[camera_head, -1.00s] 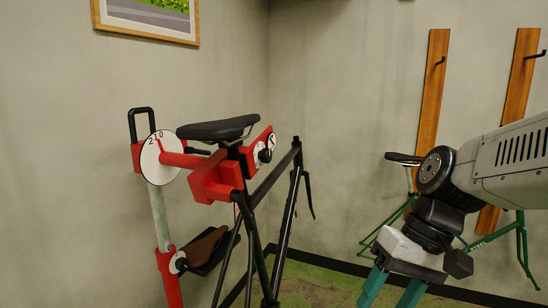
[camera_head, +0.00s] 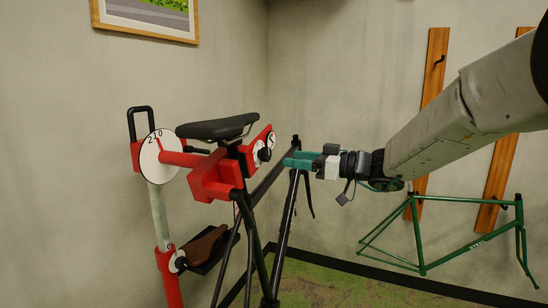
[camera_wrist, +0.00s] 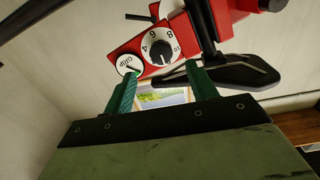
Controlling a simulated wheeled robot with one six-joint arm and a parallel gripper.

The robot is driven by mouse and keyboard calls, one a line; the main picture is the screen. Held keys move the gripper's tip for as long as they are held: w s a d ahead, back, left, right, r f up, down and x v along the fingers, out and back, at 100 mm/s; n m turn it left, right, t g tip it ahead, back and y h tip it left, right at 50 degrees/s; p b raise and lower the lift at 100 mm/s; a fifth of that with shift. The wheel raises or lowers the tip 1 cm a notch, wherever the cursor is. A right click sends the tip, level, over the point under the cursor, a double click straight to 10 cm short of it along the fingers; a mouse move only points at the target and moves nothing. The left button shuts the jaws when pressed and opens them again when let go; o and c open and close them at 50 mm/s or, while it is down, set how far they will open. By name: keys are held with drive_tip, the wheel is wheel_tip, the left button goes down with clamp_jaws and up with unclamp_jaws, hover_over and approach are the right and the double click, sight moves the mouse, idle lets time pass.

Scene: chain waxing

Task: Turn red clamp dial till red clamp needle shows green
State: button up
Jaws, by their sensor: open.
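The red clamp (camera_head: 212,178) holds the dark bike frame under its black saddle. Its dial (camera_head: 264,154), a black knob on a white numbered face, is on the clamp's right end; it shows larger in the wrist view (camera_wrist: 161,47). Beside it is the small round white gauge marked GRIP (camera_wrist: 129,65); its needle is too small to read surely. My gripper (camera_head: 290,161) has teal fingers and is open, pointing left at the dial. In the wrist view the fingers (camera_wrist: 160,85) are spread apart with nothing between them, and the dial lies beyond their tips.
The black saddle (camera_head: 216,129) is just above the clamp and shows close by in the wrist view (camera_wrist: 222,74). A white disc with numbers (camera_head: 160,157) is on the stand at left.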

sight(269, 156)
drive_tip(key=x, duration=0.7)
drive_tip(key=c, duration=1)
